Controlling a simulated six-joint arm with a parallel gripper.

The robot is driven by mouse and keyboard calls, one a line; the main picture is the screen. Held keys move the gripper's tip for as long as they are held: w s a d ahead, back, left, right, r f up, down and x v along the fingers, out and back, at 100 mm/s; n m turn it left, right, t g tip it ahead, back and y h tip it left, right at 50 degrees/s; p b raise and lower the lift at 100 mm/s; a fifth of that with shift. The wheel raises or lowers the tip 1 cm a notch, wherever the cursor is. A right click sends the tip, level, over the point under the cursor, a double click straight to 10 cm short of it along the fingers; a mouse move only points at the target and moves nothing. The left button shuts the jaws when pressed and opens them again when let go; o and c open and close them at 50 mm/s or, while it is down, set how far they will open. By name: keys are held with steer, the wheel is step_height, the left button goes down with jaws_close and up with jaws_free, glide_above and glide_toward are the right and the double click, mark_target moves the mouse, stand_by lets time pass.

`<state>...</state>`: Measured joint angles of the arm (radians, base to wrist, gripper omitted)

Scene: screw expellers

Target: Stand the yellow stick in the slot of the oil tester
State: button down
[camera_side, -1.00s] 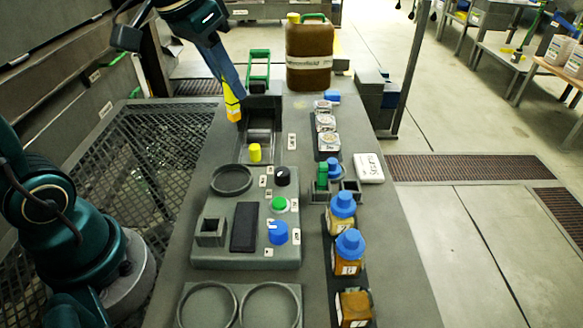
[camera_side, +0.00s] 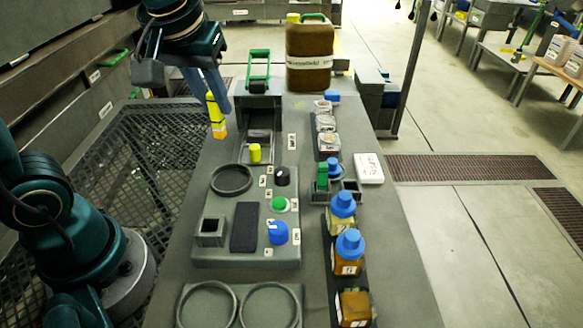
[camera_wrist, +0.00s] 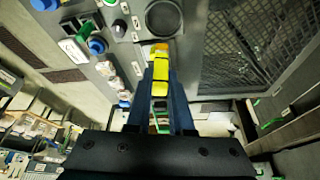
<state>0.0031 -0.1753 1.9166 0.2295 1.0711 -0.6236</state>
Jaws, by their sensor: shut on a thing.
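My gripper (camera_side: 212,92) is shut on the yellow stick (camera_side: 217,119), which hangs below the fingers, tilted slightly, beside the left edge of the bench. In the wrist view the yellow stick (camera_wrist: 161,70) lies between the fingertips, with an orange end pointing away. The grey console (camera_side: 270,255), which seems to be the oil tester, stands nearer the camera. It has a raised square socket (camera_side: 211,232) at its left front, a dark screen, a round ring, and black, green and blue knobs. The socket looks empty and is well apart from the stick.
A grey machine (camera_side: 260,105) with a green handle and yellow knob stands right of the stick. Blue-capped bottles (camera_side: 348,255), a green piece in a holder (camera_side: 322,178) and lidded dishes line the right side. An oil canister (camera_side: 309,60) stands at the back.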

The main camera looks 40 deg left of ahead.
steer(key=s+d+f+n, duration=0.2)
steer(key=s+d+f, duration=0.5)
steer(key=s, duration=0.1)
steer(key=shift+s+n+g+y, duration=0.35)
steer(key=shift+n+g+y, duration=0.05)
stand_by(0.5)
steer(key=shift+d+f, duration=0.1)
steer(key=shift+f, duration=0.65)
stand_by(1.5)
steer(key=shift+f, duration=0.65)
steer(key=shift+f, duration=0.65)
stand_by(0.7)
steer(key=shift+c, duration=1.6)
jaws_free()
